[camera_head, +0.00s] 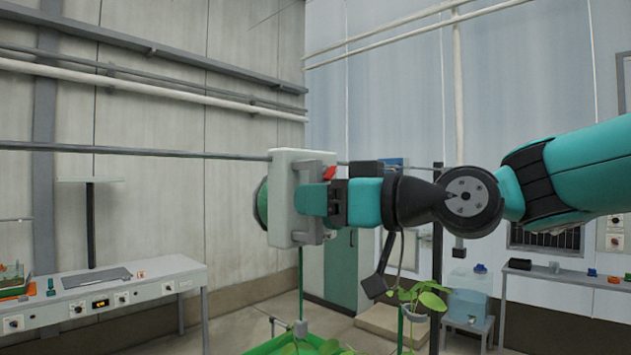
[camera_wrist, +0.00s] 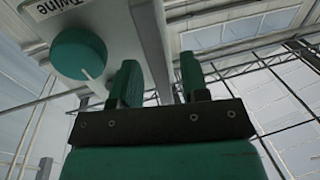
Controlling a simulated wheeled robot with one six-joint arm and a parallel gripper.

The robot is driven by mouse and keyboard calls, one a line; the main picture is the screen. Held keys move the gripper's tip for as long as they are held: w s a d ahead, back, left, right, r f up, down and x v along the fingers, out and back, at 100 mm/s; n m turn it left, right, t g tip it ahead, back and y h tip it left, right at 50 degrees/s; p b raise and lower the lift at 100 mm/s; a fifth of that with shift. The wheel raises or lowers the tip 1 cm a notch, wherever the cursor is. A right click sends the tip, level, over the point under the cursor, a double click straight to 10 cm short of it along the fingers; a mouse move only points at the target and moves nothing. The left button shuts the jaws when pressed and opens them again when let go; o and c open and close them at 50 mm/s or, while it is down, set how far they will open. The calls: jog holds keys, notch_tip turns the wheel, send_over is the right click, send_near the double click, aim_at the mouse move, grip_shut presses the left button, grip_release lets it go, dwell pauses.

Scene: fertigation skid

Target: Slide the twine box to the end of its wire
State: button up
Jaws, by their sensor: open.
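The twine box (camera_head: 284,212) is a pale grey case hanging on a horizontal wire (camera_head: 130,151) near the middle of the head view. A green round part shows on its left side. In the wrist view the twine box (camera_wrist: 122,22), labelled "Twine", fills the upper left, with a green knob on its face. My gripper (camera_head: 322,196) is at the right side of the box. In the wrist view its two green fingers (camera_wrist: 160,82) are apart, with a grey edge of the box between or just behind them. I cannot tell whether they touch it.
The wire runs out of view at left; at right my arm partly hides it. A dark post (camera_head: 437,270) stands at right. A white bench (camera_head: 170,268) is at lower left, a dark table (camera_head: 560,276) at right. Plants (camera_head: 425,298) and a green tray (camera_head: 268,346) lie below.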

jog(key=shift+w+a, duration=0.2)
jog(key=shift+a, duration=0.2)
jog(key=shift+c, duration=0.2)
grip_shut()
